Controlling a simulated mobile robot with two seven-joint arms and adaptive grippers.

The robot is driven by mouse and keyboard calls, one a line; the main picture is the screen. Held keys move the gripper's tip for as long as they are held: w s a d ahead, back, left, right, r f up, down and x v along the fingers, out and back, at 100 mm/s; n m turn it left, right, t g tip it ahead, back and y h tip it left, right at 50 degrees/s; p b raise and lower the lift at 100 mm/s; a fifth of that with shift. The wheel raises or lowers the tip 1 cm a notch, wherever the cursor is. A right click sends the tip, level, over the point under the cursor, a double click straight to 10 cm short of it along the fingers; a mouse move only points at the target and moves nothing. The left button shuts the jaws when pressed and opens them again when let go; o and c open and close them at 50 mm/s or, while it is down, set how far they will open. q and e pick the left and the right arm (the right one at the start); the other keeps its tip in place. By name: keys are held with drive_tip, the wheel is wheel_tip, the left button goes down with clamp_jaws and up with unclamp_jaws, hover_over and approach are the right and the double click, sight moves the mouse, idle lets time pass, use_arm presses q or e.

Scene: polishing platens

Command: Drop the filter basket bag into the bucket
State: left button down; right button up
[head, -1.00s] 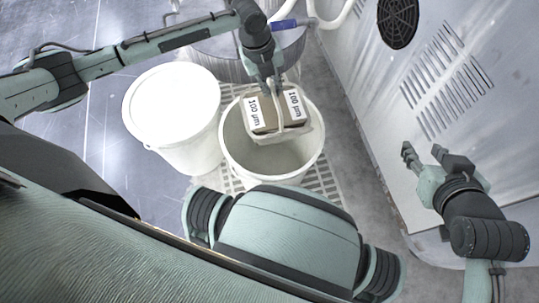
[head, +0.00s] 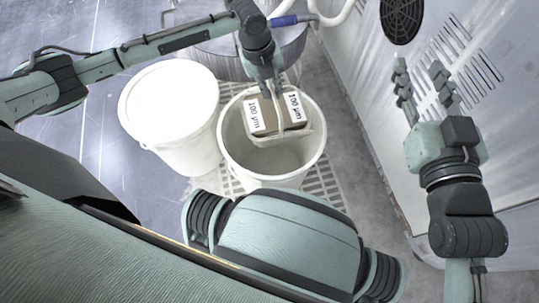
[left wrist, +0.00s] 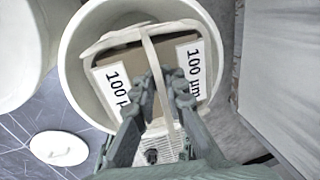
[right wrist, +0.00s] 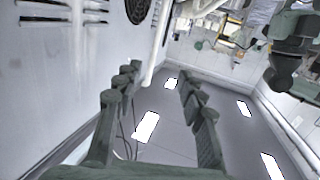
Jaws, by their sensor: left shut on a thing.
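The filter basket bag (head: 257,116) is a pale bag with a strap handle and brown panels labelled "100 µm". It also shows in the left wrist view (left wrist: 122,60). My left gripper (head: 273,95) is shut on the bag's strap, with its fingers on either side of the strap in the left wrist view (left wrist: 168,95). The bag hangs at the mouth of the open white bucket (head: 234,160), toward its far side; whether it touches the bucket wall is unclear. My right gripper (head: 423,95) is open and empty, raised beside the machine wall.
A white bucket with a lid (head: 165,95) stands just left of the open one. A metal drum (head: 210,50) with a blue-handled hose (head: 284,21) is behind. A grey vented machine panel (head: 480,130) rises on the right. Floor grating (head: 325,190) lies around the bucket.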

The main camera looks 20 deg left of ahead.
use_arm(q)
drive_tip(key=shift+f, duration=0.15)
use_arm(e)
drive_tip(key=shift+s+a+r+t+y, duration=0.1)
drive_tip(key=shift+a+r+t+y, duration=0.15)
drive_tip(key=shift+r, duration=0.35)
drive_tip(key=shift+a+r+t+y, duration=0.15)
drive_tip(key=shift+a+r+t, duration=0.2)
drive_tip(key=shift+r, duration=0.25)
use_arm(q)
drive_tip(key=c, duration=1.5)
unclamp_jaws()
use_arm(e)
drive_tip(key=shift+d, duration=0.1)
use_arm(q)
drive_tip(key=r, duration=0.4)
drive_tip(key=s+a+r, duration=0.1)
drive_tip(key=r, duration=0.2)
drive_tip(key=a+r, duration=0.1)
drive_tip(key=r, duration=0.3)
drive_tip(key=shift+s+r, duration=0.15)
drive_tip(key=shift+r, duration=0.2)
